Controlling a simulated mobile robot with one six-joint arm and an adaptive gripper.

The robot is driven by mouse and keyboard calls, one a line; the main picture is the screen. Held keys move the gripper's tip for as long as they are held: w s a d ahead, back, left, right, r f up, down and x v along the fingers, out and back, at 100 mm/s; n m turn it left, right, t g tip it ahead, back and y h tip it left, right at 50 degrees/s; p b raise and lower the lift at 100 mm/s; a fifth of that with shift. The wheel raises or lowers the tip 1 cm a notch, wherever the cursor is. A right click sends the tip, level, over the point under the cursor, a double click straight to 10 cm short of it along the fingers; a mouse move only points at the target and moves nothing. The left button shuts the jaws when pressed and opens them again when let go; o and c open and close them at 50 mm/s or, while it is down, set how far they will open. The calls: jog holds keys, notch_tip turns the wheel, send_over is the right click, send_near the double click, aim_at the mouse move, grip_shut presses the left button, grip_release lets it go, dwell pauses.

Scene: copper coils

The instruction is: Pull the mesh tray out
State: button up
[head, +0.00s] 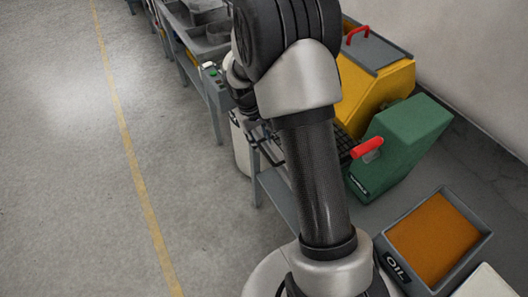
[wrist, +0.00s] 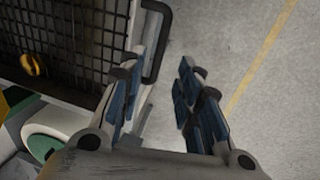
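The mesh tray (wrist: 75,45) is a dark wire grid in a pale frame at the upper left of the wrist view. Its black loop handle (wrist: 163,45) sticks out from the tray's right edge. My gripper (wrist: 168,62) is open, with nothing visibly clamped between its fingers. The handle's outer bar shows between the fingertips in the picture, beside the left finger. I cannot tell whether they touch. The left finger hides part of the tray's edge. In the head view my arm hides most of the tray; a bit of dark mesh (head: 343,143) shows beside the green housing.
A small orange-gold piece (wrist: 32,64) lies on the mesh. A green housing (head: 405,140) with a red handle (head: 367,148) and a yellow machine (head: 370,85) stand along the wall. An oil tray (head: 391,263) is at the lower right. The floor at left is clear.

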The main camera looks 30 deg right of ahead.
aim_at(265, 153)
jog(key=f, duration=0.2)
jog(key=d+f+b, duration=0.1)
jog(key=f, duration=0.4)
jog(key=shift+d+f+b, duration=0.15)
jog(key=shift+d+b, duration=0.1)
jog(key=shift+b, duration=0.05)
jog(key=shift+c, duration=0.2)
grip_shut()
